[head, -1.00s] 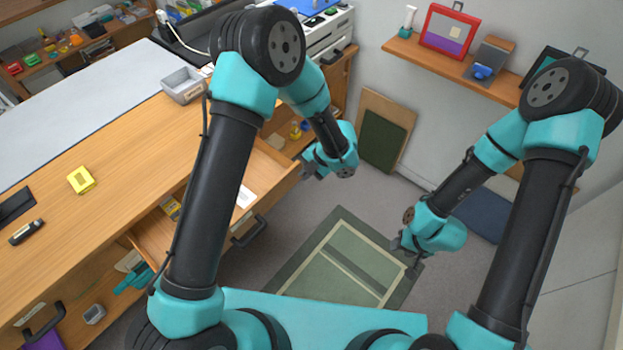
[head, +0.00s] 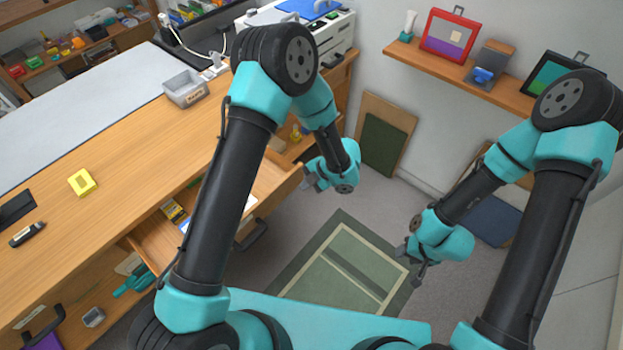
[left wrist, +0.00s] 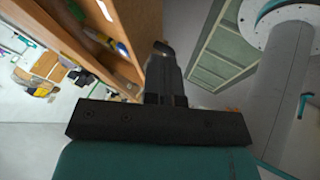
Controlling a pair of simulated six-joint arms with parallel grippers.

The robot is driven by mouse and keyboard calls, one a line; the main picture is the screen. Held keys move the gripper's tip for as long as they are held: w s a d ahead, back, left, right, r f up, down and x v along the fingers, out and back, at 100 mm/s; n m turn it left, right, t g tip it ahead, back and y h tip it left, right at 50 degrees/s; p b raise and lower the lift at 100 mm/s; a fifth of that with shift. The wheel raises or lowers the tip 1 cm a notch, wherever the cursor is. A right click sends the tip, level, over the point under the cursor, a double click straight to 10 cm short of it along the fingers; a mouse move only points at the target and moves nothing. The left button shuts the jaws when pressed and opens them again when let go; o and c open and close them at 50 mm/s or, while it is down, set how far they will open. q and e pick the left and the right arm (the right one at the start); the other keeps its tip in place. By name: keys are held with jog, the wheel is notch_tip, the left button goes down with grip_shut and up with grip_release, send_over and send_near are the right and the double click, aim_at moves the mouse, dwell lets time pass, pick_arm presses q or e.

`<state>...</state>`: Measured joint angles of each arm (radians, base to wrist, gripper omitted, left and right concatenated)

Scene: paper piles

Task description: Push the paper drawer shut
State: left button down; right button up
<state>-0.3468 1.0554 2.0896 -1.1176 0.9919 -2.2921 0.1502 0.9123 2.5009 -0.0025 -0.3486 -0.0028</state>
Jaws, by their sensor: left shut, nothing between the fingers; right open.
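The paper drawer (head: 282,198) stands pulled out from the wooden desk, with its dark handle (head: 252,236) facing the floor area. A white sheet and small yellow items show inside; my left arm hides its middle. My left gripper (head: 312,184) is shut and empty, just off the far right corner of the drawer front; I cannot tell whether it touches. In the left wrist view its closed fingers (left wrist: 162,62) show beside light wood panels. My right gripper (head: 408,262) is open and empty above the floor, well to the right of the drawer.
A grey bin (head: 185,88) and a yellow block (head: 82,182) sit on the desk. A green mat (head: 345,265) lies on the floor below my grippers. A wall shelf (head: 455,72) with frames is at the upper right. Boards lean on the wall behind.

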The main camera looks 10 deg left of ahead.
aim_at(282, 189)
pick_arm(q)
jog(key=shift+w+a+f, duration=0.25)
jog(key=shift+a+f, duration=0.45)
jog(key=shift+a, duration=0.4)
jog(key=shift+w+a+f, duration=0.3)
jog(key=shift+a+f, duration=0.4)
jog(key=shift+a, duration=0.4)
jog(key=shift+w+a+f, duration=0.25)
jog(key=shift+a+f, duration=0.45)
jog(key=shift+a, duration=0.4)
jog(key=shift+a, duration=0.1)
